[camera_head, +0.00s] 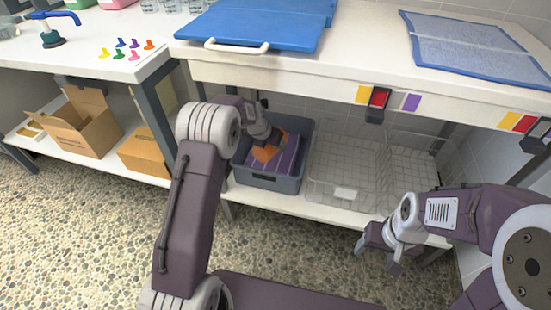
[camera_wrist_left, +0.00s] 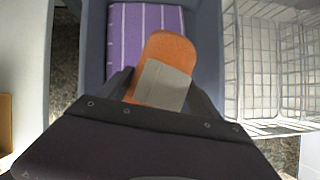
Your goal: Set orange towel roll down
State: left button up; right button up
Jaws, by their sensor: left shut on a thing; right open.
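The orange towel roll (camera_head: 267,152) is at the grey bin on the lower shelf. In the left wrist view the roll (camera_wrist_left: 167,55) has a pale band around it and lies between the fingers of my left gripper (camera_wrist_left: 160,90), which is shut on it. It overlaps a purple striped towel (camera_wrist_left: 126,45) in the grey bin (camera_head: 270,183). I cannot tell whether the roll touches the towel. In the head view my left gripper (camera_head: 268,138) is partly hidden by its own wrist. My right gripper (camera_head: 378,254) is open and empty in front of the shelf at the right.
Empty wire baskets (camera_head: 345,175) stand right of the bin; they also show in the left wrist view (camera_wrist_left: 262,65). The counter edge (camera_head: 300,82) with colour tags runs above the bin. Cardboard boxes (camera_head: 82,128) sit on the left lower shelf.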

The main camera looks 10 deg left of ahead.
pick_arm(q)
notch_tip(320, 180, down, 9)
jog(key=b, duration=0.6)
jog(key=shift+f+b, duration=0.2)
jog(key=shift+b, duration=0.15)
jog(key=shift+r+p, duration=0.3)
jog(key=shift+f, duration=0.2)
jog(key=o, duration=1.5)
